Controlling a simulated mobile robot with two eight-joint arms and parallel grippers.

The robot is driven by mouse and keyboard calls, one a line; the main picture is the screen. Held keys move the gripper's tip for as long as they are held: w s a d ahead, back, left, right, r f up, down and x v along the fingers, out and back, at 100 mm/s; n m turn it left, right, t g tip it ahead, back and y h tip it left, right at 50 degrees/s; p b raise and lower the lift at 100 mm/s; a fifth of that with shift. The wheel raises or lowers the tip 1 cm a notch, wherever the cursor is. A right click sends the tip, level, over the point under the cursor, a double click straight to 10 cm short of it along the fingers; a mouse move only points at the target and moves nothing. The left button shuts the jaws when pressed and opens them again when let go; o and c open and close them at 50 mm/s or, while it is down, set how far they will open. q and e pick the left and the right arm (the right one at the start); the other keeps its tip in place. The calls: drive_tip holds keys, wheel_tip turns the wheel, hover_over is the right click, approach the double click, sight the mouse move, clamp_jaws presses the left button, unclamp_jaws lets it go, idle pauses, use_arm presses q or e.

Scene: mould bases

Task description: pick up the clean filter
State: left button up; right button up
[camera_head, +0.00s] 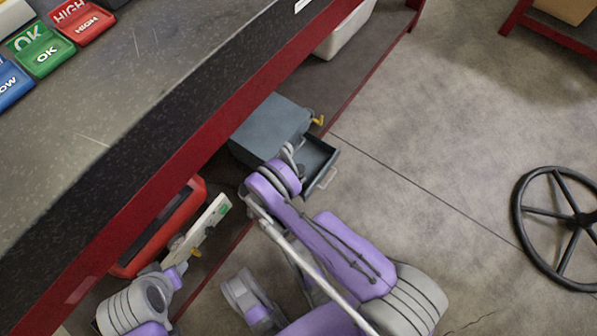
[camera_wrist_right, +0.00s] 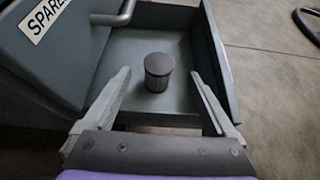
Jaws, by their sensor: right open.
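The clean filter appears to be the dark grey upright cylinder with a round cap (camera_wrist_right: 158,70), standing inside an open grey drawer (camera_wrist_right: 222,60). My right gripper (camera_wrist_right: 160,78) is open, its two pale fingers apart on either side of the cylinder in the wrist view. No contact between fingers and cylinder shows. In the head view the drawer (camera_head: 330,160) sticks out of a grey box (camera_head: 270,125) under the bench, and my right arm reaches over it. My left arm is at the lower left; its gripper is unclear beside a pale strip with a green mark (camera_head: 205,225).
The box carries a "SPARE..." label (camera_wrist_right: 45,18). The drawer handle (camera_head: 327,178) faces the open floor. A red container (camera_head: 160,228) and a white bin (camera_head: 345,30) are also under the red-edged bench (camera_head: 150,110). A black handwheel (camera_head: 560,215) stands at right.

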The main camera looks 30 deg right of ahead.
sight(300, 168)
drive_tip(key=b+x, duration=0.1)
drive_tip(key=x, duration=0.5)
drive_tip(key=shift+a+b, duration=0.1)
drive_tip(key=shift+b, duration=0.25)
drive_tip(key=shift+r, duration=0.1)
clamp_jaws()
